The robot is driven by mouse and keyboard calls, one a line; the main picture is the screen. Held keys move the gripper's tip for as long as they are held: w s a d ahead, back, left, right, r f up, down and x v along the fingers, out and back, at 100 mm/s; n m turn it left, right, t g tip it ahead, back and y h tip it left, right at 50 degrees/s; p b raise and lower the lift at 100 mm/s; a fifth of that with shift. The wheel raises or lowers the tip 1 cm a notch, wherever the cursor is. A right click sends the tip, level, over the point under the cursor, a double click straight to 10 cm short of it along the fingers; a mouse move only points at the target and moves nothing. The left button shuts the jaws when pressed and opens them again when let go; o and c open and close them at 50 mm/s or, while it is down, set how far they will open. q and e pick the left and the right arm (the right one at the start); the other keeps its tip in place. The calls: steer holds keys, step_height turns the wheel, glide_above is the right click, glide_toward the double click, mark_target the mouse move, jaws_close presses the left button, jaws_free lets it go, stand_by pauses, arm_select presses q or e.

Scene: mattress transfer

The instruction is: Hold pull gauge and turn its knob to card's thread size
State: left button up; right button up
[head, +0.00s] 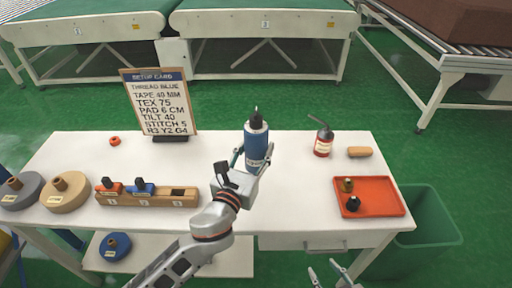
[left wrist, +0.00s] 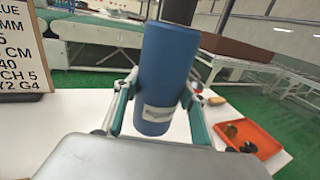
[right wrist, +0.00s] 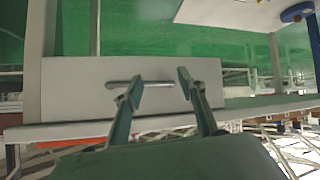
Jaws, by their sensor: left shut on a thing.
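The pull gauge appears to be the blue cylinder (head: 256,143) with a black top and a pale label; it stands upright at mid-table. My left gripper (head: 254,165) is shut around its lower body, and the left wrist view shows the cylinder (left wrist: 165,75) between both fingers. I cannot tell whether its base touches the table. No knob scale is readable. The setup card (head: 159,103) stands at the back left and reads TEX 75 and THREAD BLUE. My right gripper (head: 328,272) is low at the table's front, open and empty, with fingers apart in the right wrist view (right wrist: 155,82).
An orange tray (head: 393,208) with two small knobs lies at the right. A red oil can (head: 323,141) and a tan piece (head: 359,152) stand behind it. A wooden rack (head: 172,201) and spools (head: 66,192) fill the left. A drawer (head: 322,242) is under the front edge.

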mark_target(256, 170)
arm_select(q)
steer(key=shift+f+b, duration=2.35)
steer(key=shift+f, duration=1.2)
steer(key=shift+f+b, duration=0.6)
steer(key=shift+f, duration=0.2)
steer(key=shift+f+b, duration=0.35)
steer(key=shift+f, duration=0.2)
steer(key=shift+f+b, duration=0.8)
steer(key=shift+f, duration=0.35)
steer(key=shift+r, duration=0.1)
